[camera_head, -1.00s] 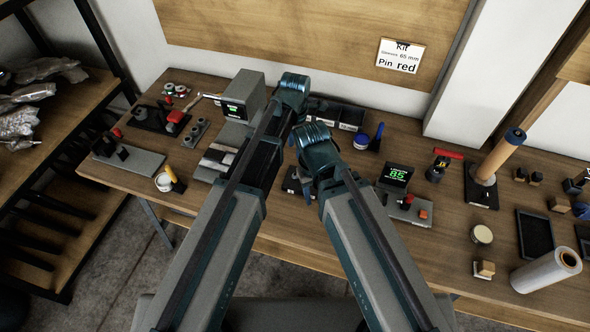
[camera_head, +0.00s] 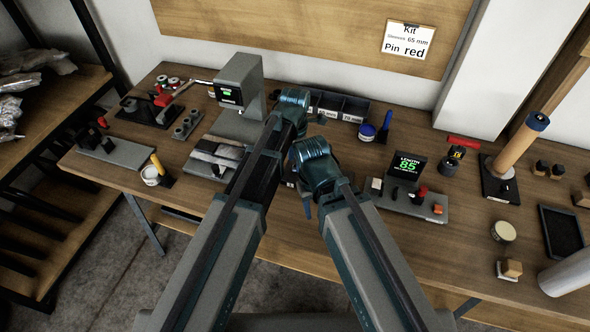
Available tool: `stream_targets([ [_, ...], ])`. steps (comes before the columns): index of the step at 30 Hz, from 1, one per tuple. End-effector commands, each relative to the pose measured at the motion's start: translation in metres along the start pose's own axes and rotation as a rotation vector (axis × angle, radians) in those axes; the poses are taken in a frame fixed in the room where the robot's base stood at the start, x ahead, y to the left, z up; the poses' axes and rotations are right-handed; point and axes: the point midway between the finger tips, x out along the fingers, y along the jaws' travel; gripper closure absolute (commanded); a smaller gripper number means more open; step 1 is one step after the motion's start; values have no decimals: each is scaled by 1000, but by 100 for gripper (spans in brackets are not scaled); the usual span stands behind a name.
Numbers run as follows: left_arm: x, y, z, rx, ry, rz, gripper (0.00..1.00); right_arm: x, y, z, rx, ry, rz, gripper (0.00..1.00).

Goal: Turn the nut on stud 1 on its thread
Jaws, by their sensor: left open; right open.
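I cannot make out stud 1 or its nut; they are too small to pick out or hidden behind my arms. My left gripper (camera_head: 293,98) is at the end of the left arm, over the middle back of the bench. My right gripper (camera_head: 310,152) is lower and nearer, over the middle of the bench. Both are open, but their fingers are mostly hidden behind the teal wrists, and I see nothing held. A grey block with several round spots (camera_head: 187,124) lies at the left, apart from both grippers.
A grey machine with a green display (camera_head: 240,72) stands left of my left wrist. A length gauge reading 85 (camera_head: 407,168) stands at the right. A tan roller on a black stand (camera_head: 517,150) and a black tray (camera_head: 562,230) are further right. Dark bins (camera_head: 340,103) line the back.

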Motion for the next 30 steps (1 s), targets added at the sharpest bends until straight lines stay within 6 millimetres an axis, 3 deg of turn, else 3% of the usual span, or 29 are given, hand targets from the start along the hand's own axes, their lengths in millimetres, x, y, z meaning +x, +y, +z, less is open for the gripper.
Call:
stream_targets([
  [3, 14, 0, 0, 0, 0, 0, 46, 14, -1, -1, 0, 0, 0, 50],
  [13, 14, 0, 0, 0, 0, 0, 46, 14, -1, -1, 0, 0, 0, 50],
  [22, 14, 0, 0, 0, 0, 0, 100, 14, -1, -1, 0, 0, 0, 50],
  [30, 14, 0, 0, 2, 0, 0, 100, 14, -1, -1, 0, 0, 0, 50],
])
